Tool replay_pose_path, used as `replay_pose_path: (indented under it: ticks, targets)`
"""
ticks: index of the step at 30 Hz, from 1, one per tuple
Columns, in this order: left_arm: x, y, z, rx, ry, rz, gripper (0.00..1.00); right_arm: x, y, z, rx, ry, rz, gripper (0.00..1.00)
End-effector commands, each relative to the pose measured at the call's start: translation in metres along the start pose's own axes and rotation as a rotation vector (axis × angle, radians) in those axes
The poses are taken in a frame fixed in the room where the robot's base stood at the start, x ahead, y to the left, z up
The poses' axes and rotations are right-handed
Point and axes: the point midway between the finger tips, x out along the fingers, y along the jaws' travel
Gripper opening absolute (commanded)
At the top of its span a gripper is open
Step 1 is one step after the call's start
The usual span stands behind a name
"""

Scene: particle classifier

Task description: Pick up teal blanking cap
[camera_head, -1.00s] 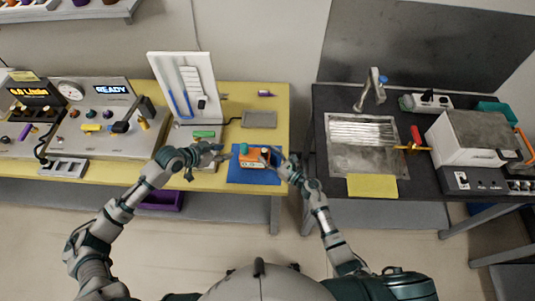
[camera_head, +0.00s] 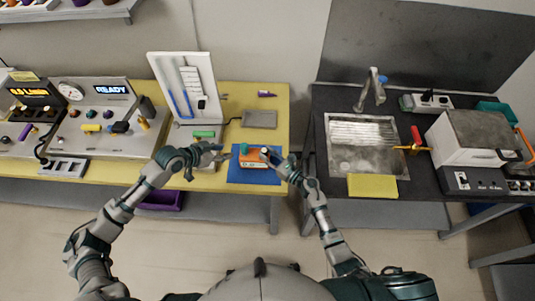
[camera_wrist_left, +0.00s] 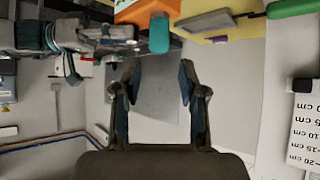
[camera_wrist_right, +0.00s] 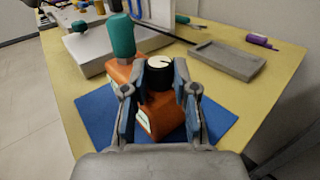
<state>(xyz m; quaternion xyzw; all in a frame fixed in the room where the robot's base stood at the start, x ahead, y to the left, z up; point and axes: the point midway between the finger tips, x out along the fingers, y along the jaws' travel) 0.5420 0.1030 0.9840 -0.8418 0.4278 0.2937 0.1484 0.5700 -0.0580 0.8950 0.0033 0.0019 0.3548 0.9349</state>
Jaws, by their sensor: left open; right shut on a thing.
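The teal blanking cap (camera_head: 244,148) stands on the orange device (camera_head: 250,163), which rests on a blue mat (camera_head: 240,177). In the right wrist view the cap (camera_wrist_right: 122,36) rises upright at the upper left, beyond my right gripper (camera_wrist_right: 154,88). That gripper is shut on a black knob with a white top (camera_wrist_right: 159,70) at the near end of the device. My left gripper (camera_head: 222,154) is open and empty, just left of the device and apart from the cap. In the left wrist view the cap (camera_wrist_left: 159,34) shows beyond the open fingers (camera_wrist_left: 157,75).
A grey tray (camera_head: 259,119) lies behind the device on the yellow bench (camera_head: 220,97). A white upright board (camera_head: 178,70) and a green piece (camera_head: 204,134) stand to the left. The grey console (camera_head: 85,135) is further left. A gap separates the dark sink bench at right.

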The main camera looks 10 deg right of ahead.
Motion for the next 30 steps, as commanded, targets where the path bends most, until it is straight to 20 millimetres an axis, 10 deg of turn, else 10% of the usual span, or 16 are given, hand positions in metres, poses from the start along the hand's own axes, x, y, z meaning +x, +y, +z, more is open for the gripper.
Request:
replay_pose_path:
  ticks: [14,19,30]
  targets:
    - [0.000,0.000,0.000,0.000,0.000,0.000,0.42,0.000,0.000,0.000,0.002,0.000,0.001,0.00]
    - [0.005,-0.003,-0.004,-0.024,-0.024,-0.004,0.62,0.000,0.000,-0.001,0.002,0.001,0.001,0.00]
    - [0.046,-0.009,-0.059,-0.464,-0.476,-0.168,0.62,0.000,0.000,0.000,0.002,0.000,0.001,0.00]
